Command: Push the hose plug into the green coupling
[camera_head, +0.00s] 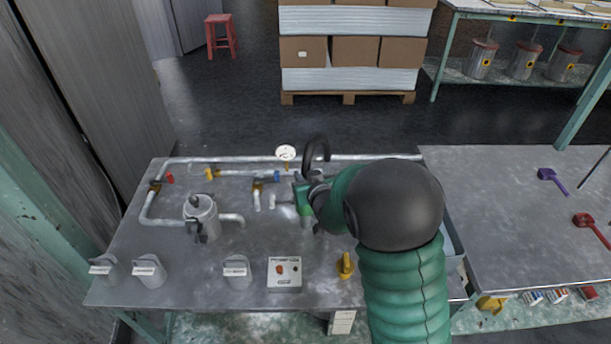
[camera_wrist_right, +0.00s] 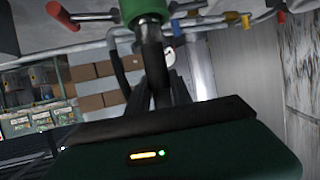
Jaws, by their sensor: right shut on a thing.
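The green coupling (camera_head: 304,203) stands at the back right part of the metal bench, partly hidden by my right arm. It also shows at the top of the right wrist view (camera_wrist_right: 146,12). My right gripper (camera_head: 318,190) is at the coupling, mostly covered by my arm in the head view. In the right wrist view its dark fingers (camera_wrist_right: 157,72) are shut on the dark hose plug (camera_wrist_right: 152,48). The plug's end is in line with the coupling and appears to meet it; how deep it sits cannot be told. The black hose (camera_head: 317,148) loops up behind the gripper. My left gripper is not in view.
Pipes with a gauge (camera_head: 286,153) and colored valves run along the bench's back. A metal canister (camera_head: 201,216) stands at left. A control box (camera_head: 284,273) and a yellow handle (camera_head: 345,266) are near the front edge. The bench's middle is fairly clear.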

